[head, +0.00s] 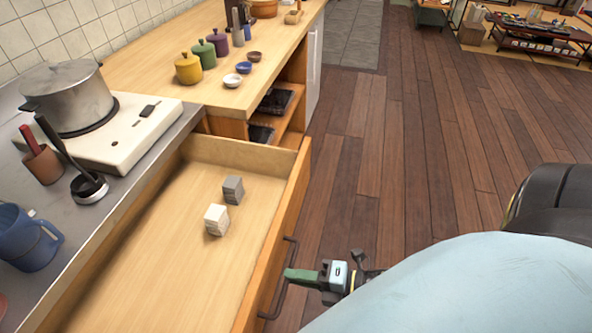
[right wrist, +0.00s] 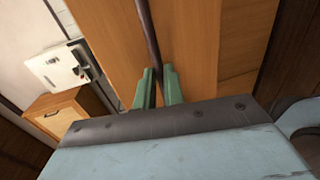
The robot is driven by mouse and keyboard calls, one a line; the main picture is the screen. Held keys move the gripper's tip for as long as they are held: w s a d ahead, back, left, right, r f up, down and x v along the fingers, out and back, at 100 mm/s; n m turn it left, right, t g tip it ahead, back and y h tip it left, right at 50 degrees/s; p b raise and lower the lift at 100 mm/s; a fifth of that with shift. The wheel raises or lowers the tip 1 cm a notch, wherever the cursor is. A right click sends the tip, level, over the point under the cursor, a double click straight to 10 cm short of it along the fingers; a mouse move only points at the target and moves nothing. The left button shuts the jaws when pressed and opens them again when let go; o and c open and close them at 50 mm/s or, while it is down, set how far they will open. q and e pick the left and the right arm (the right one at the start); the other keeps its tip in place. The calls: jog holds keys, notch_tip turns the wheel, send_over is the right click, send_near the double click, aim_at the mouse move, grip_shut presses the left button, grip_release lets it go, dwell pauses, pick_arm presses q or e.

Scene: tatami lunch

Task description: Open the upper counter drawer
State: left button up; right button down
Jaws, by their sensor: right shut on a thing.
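The upper counter drawer (head: 160,240) is pulled well out from the counter. Inside it lie a white block-like stack (head: 216,221) and a grey one (head: 233,190). Its dark bar handle (head: 279,292) is on the front face. My right gripper (head: 290,274) is at the handle, with its green fingers around the bar. In the right wrist view the green fingers (right wrist: 159,88) are closed on the dark handle bar (right wrist: 149,35) against the wooden drawer front (right wrist: 195,50). My left gripper is not in view.
A pot (head: 70,98) stands on a white stove (head: 135,130) on the counter. A blue mug (head: 28,238) and ladle holder (head: 88,187) stand near the drawer. Coloured jars (head: 188,69) and small bowls (head: 233,80) stand farther back. The wooden floor (head: 410,150) to the right is clear.

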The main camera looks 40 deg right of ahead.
jog(key=c, duration=1.5)
grip_release()
jog(key=shift+d, duration=0.1)
